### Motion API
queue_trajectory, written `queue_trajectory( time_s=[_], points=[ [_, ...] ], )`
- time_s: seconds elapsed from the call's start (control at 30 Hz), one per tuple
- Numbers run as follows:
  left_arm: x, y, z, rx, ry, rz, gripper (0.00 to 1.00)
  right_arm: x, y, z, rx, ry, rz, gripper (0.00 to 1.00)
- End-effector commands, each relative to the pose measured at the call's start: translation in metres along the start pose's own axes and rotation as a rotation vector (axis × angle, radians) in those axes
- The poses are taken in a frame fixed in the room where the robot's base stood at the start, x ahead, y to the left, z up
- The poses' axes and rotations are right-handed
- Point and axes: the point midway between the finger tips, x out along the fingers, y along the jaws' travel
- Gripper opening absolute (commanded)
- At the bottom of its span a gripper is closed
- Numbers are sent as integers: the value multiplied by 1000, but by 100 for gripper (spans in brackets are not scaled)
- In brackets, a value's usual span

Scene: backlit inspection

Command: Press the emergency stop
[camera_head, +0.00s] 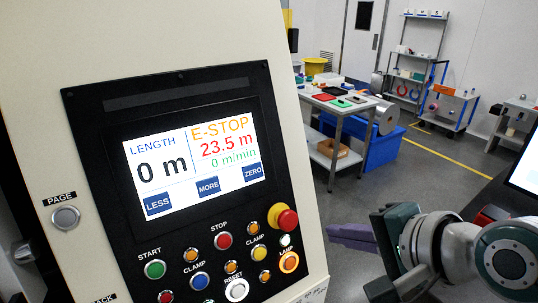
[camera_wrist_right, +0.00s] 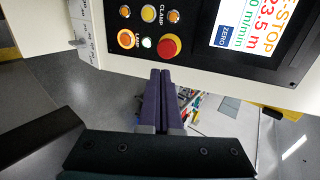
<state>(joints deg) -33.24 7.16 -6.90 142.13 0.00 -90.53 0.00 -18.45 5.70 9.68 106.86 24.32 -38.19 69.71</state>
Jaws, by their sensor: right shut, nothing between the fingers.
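The emergency stop is a red mushroom button (camera_head: 287,219) on a yellow base, at the right edge of the machine's black control panel (camera_head: 95,150). It also shows in the right wrist view (camera_wrist_right: 168,46), just beyond my fingertips. In the right wrist view the fingers (camera_wrist_right: 160,74) are together and empty. The panel's screen (camera_head: 195,168) reads "E-STOP", "0 m", "23.5 m" and "0 m/min". My left gripper is not in view.
Other buttons sit close by: red STOP (camera_head: 223,241), green START (camera_head: 155,269), orange LAMP (camera_head: 289,262) and white RESET (camera_head: 237,290). A workbench (camera_head: 340,108) with trays and a blue bin (camera_head: 375,145) stand behind.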

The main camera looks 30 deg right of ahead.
Motion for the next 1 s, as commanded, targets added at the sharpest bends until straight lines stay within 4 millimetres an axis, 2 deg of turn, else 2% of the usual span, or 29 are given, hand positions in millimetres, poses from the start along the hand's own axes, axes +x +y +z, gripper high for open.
queue_trajectory(
  time_s=[0.1, 0.3, 0.83, 0.93, 1.0],
  points=[
    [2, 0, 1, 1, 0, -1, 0, -15, 1, 0, 1, 1, 0, 0],
    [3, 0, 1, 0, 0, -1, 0, -26, 0, 0, 1, 0, 0, 0],
    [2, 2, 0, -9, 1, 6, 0, -27, 0, 1, -7, -2, 3, 0],
    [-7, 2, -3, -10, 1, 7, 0, -37, -2, 12, -127, -26, 43, 0],
    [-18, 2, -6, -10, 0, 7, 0, -52, -2, 27, -321, -68, 108, 0]
  ],
)
